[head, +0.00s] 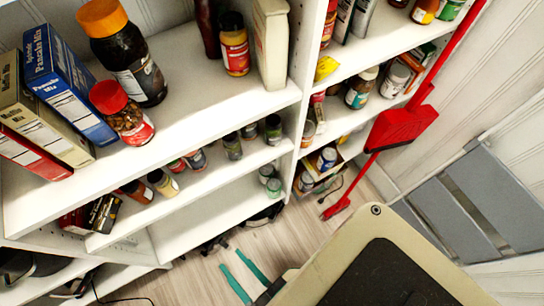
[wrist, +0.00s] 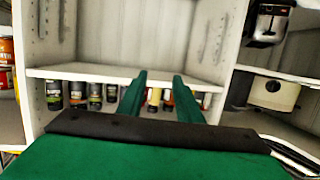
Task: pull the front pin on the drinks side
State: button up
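I cannot make out a pin in either view, and no group of drinks can be told for sure. My gripper (head: 231,258) shows at the bottom of the head view as two green fingers over the wood floor, beside the white shelving (head: 190,215). In the wrist view my gripper (wrist: 159,76) has its two green fingers apart with nothing held between them. Small spice jars (wrist: 95,97) stand in a row below that shelf, partly hidden by the fingers.
Upper shelves hold a dark jar with an orange lid (head: 125,60), a red-lidded jar (head: 122,113) and boxes (head: 62,80). A red long-handled dustpan (head: 400,127) leans at the right. Grey folded steps (head: 475,195) stand by the wall. A toaster (wrist: 267,22) sits right in the wrist view.

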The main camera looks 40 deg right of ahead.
jog(key=w+d+f+n+g+h, duration=0.1)
jog(key=w+d+f+g, duration=0.1)
jog(key=f, duration=0.8)
jog(key=w+d+f+n+g+h, duration=0.1)
jog(key=w+d+f+g+h, duration=0.15)
jog(key=f, duration=0.75)
jog(key=w+d+f+n+g, duration=0.1)
jog(key=w+d+f+g, duration=0.15)
jog(key=f, duration=0.75)
jog(key=w+d+f+g+h, duration=0.4)
jog(key=w+d+h, duration=0.1)
jog(key=d, duration=0.3)
jog(key=w+d+r+m+g+h, duration=0.3)
jog(key=w+r+g+h, duration=0.1)
jog(key=r, duration=0.4)
jog(key=w+d+r+m+g+h, duration=0.2)
jog(key=w+d+r+g+h, duration=0.1)
jog(key=w+r, duration=0.4)
notch_tip(320, 180, up, 2)
jog(key=shift+r+m+g+h, duration=0.15)
jog(key=shift+m+g+h, duration=0.25)
jog(key=shift+g+h, duration=0.55)
